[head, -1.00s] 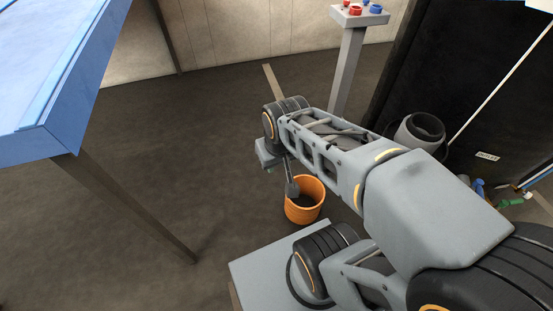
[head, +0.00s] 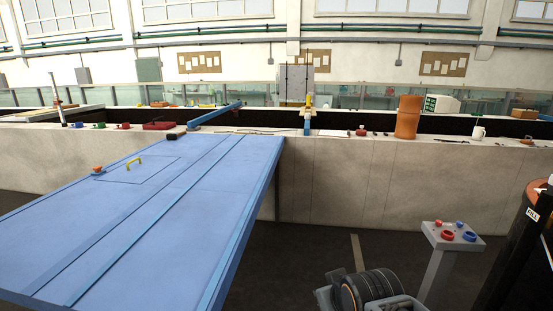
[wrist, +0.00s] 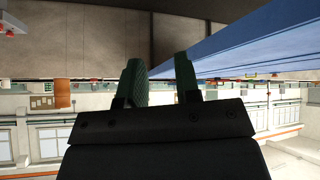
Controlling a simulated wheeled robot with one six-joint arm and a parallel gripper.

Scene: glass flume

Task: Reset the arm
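My gripper (wrist: 160,78) shows in the wrist view as two dark green fingers with a clear gap between them. It is open, and nothing shows between the fingers. The wrist picture is upside down, with the floor at the top and the windows at the bottom. Part of my arm (head: 368,290) shows at the bottom right of the head view, and my fingers cannot be made out there.
A blue deck (head: 150,220) fills the left; its edge (wrist: 240,45) is right of my fingers in the wrist view. A pedestal with red and blue knobs (head: 452,238) stands close right of my arm. A long pale flume wall (head: 350,180) crosses behind.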

